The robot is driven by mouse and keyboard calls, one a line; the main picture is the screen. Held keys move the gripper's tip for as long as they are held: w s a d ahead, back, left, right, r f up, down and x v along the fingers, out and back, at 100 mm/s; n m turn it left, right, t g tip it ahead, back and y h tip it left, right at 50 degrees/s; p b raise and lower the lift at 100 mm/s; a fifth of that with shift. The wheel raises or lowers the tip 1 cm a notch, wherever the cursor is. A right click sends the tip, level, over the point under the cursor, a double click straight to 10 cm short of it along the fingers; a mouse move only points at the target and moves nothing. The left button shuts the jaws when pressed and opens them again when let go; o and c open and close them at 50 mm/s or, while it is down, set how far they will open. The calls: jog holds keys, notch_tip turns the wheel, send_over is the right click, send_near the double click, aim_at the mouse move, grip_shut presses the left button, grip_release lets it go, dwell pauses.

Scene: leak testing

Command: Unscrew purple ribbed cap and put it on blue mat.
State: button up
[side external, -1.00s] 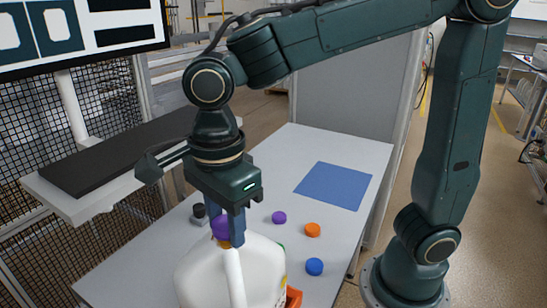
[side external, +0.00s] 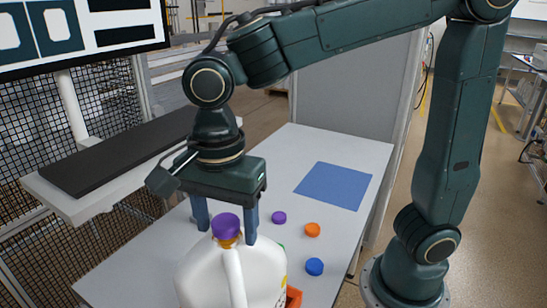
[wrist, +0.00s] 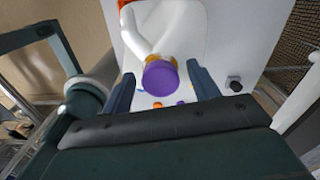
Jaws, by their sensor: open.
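The purple ribbed cap (side external: 226,228) sits on the neck of the white jug (side external: 262,275), above an orange-yellow ring. My gripper (side external: 227,235) is open, with one blue finger on each side of the cap and a gap on both sides. In the wrist view the cap (wrist: 161,79) lies between the two spread fingers (wrist: 163,86), and the jug (wrist: 175,25) extends beyond it. The blue mat (side external: 333,186) lies flat and empty at the table's far right. Whether the cap is still threaded on cannot be told.
Loose caps lie on the table right of the jug: a small purple one (side external: 279,218), an orange one (side external: 312,229) and a blue one (side external: 314,266). An orange holder (side external: 293,298) shows at the jug's base. The white table (side external: 285,165) is clear around the mat.

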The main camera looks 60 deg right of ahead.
jog(key=shift+r, duration=0.1)
jog(key=shift+r, duration=1.1)
jog(key=m, duration=0.4)
jog(key=shift+m, duration=1)
jog(key=shift+m, duration=1.5)
jog(key=shift+f, duration=0.15)
